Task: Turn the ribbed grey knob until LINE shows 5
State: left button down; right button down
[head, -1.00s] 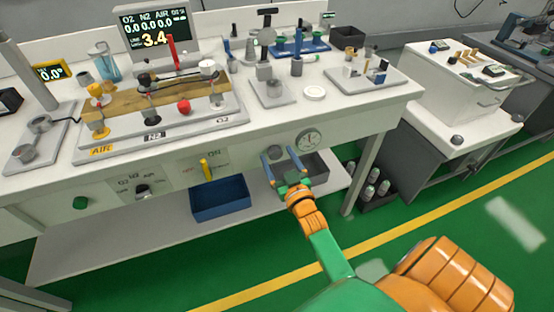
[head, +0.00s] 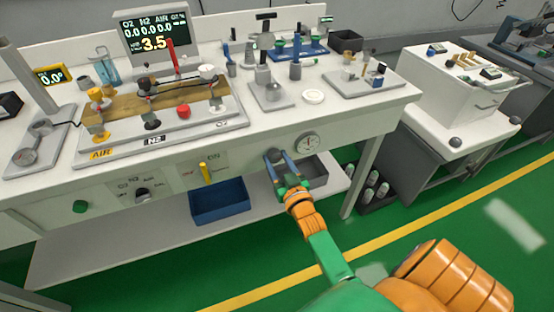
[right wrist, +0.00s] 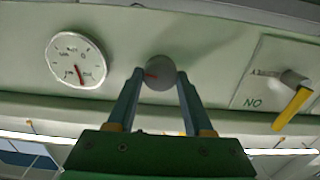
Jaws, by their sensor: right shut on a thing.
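The ribbed grey knob (right wrist: 159,73) is on the bench's front panel, beside the round dial gauge. My right gripper (head: 277,154) is shut on the knob, with one blue finger on each side of it in the right wrist view (right wrist: 157,78). A red mark shows on the knob's face. In the head view the fingers partly hide the knob. The display (head: 154,37) on the bench shows 3.5 in large yellow digits, with O2, N2 and AIR at 0.0. I cannot read a LINE label. My left gripper is not in view.
The round gauge (head: 308,142) is close to the knob; it also shows in the right wrist view (right wrist: 76,61). A blue bin (head: 219,201) stands on the shelf below.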

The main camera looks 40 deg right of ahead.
jog(key=m+p, duration=0.1)
jog(key=m, duration=0.6)
jog(key=shift+d, duration=0.1)
jog(key=m, duration=0.4)
jog(key=shift+f+m, duration=0.15)
jog(key=shift+m, duration=2.05)
jog(key=shift+s+m, duration=0.1)
jog(key=shift+m, duration=0.2)
jog(key=shift+c, duration=1.5)
grip_release()
